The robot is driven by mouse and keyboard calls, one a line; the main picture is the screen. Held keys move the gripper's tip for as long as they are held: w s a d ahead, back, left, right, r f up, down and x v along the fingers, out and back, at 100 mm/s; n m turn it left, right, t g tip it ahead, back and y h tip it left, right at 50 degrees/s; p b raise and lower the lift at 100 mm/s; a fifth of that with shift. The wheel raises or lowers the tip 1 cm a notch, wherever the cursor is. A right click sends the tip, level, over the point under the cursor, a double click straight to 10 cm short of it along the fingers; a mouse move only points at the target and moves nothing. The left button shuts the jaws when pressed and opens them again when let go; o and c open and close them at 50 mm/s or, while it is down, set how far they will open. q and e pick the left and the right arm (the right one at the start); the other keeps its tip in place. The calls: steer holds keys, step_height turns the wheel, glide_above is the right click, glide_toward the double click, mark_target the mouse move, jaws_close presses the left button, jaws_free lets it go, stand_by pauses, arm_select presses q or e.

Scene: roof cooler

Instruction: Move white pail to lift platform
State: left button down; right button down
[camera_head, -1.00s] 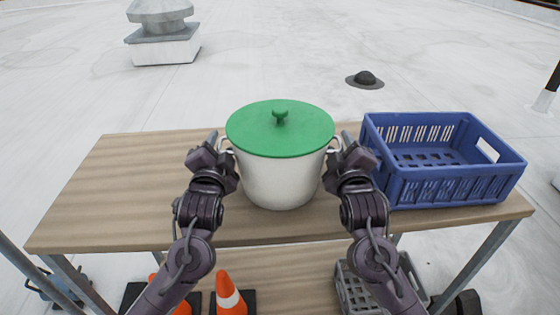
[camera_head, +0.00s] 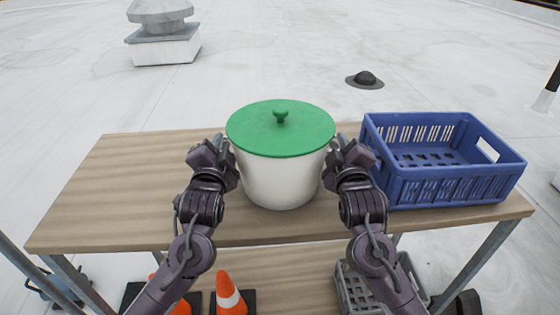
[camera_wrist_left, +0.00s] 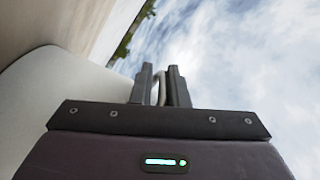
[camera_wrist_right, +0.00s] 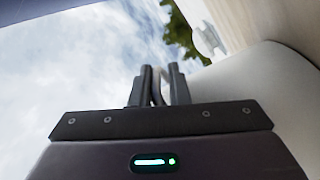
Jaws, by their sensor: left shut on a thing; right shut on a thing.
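The white pail (camera_head: 280,182) with a green lid (camera_head: 280,128) and a green knob stands upright on the wooden top shelf (camera_head: 120,190). My left gripper (camera_head: 226,145) is at the pail's left side, shut on its left handle; the left wrist view shows the handle (camera_wrist_left: 160,88) between the fingers. My right gripper (camera_head: 335,145) is at the pail's right side, shut on the right handle (camera_wrist_right: 157,92), seen between its fingers in the right wrist view. The pail's white wall also shows in both wrist views. I cannot make out a lift platform.
A blue crate (camera_head: 450,188) stands on the shelf close to the right gripper. The shelf left of the pail is clear. Orange cones (camera_head: 229,292) and a grey crate (camera_head: 355,290) are on the lower level. A roof vent (camera_head: 162,35) and a dark dome (camera_head: 365,79) stand behind.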

arm_select(q)
steer(key=shift+r, duration=0.2)
arm_select(e)
steer(key=shift+r, duration=0.2)
